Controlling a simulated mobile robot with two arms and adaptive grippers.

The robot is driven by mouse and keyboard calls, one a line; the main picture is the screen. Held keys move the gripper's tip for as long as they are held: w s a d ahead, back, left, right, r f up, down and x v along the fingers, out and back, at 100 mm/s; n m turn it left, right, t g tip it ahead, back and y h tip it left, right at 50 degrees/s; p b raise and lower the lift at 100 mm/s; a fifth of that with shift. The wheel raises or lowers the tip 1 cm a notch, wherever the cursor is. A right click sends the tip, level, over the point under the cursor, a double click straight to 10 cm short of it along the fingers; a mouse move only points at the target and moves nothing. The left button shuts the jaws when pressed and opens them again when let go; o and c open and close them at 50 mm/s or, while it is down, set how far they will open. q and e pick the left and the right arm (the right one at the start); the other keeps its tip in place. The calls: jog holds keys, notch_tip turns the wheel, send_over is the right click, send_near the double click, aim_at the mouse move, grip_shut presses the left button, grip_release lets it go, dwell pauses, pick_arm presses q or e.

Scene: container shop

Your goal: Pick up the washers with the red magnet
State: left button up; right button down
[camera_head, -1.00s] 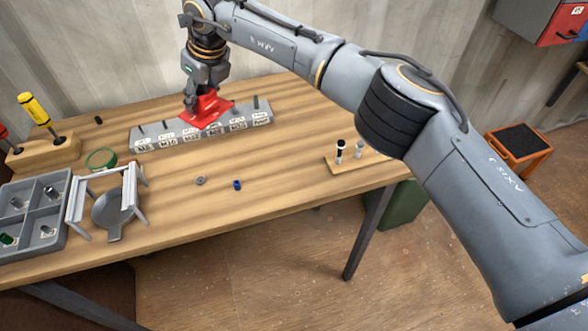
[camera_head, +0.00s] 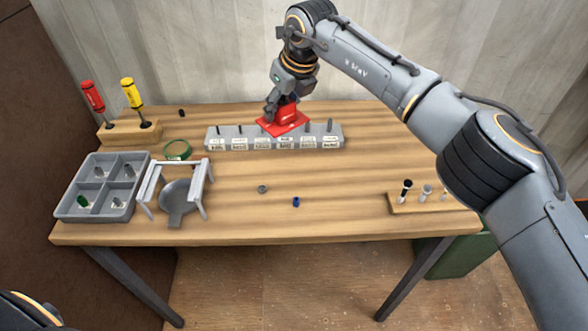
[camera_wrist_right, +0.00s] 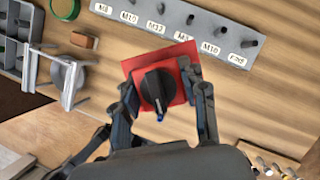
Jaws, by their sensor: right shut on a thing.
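My right gripper (camera_head: 277,108) is shut on the red magnet (camera_head: 283,121), a red square plate. In the right wrist view the black knob (camera_wrist_right: 157,88) of the magnet sits between the fingers of my right gripper (camera_wrist_right: 163,98). In the head view the magnet overlaps the grey labelled rack (camera_head: 232,145) with upright pegs; whether it touches the rack is unclear. A small grey ring (camera_head: 263,189), perhaps a washer or nut, lies on the table in front. I cannot make out washers under the magnet. My left gripper is not in view.
A grey divided tray (camera_head: 78,186), a white stand (camera_head: 206,188) and a green ring (camera_head: 177,150) are at the left. A screwdriver block (camera_head: 125,132) stands behind. A small blue piece (camera_head: 296,202) and a wooden holder (camera_head: 425,203) lie to the right. The front middle is mostly clear.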

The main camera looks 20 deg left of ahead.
jog(key=shift+s+a, duration=0.1)
jog(key=shift+s, duration=0.05)
jog(key=s+a+b, duration=0.4)
jog(key=s+b, duration=0.1)
jog(key=s, duration=0.4)
jog(key=shift+s+b, duration=0.25)
jog(key=shift+b, duration=0.15)
jog(key=shift+d, duration=0.1)
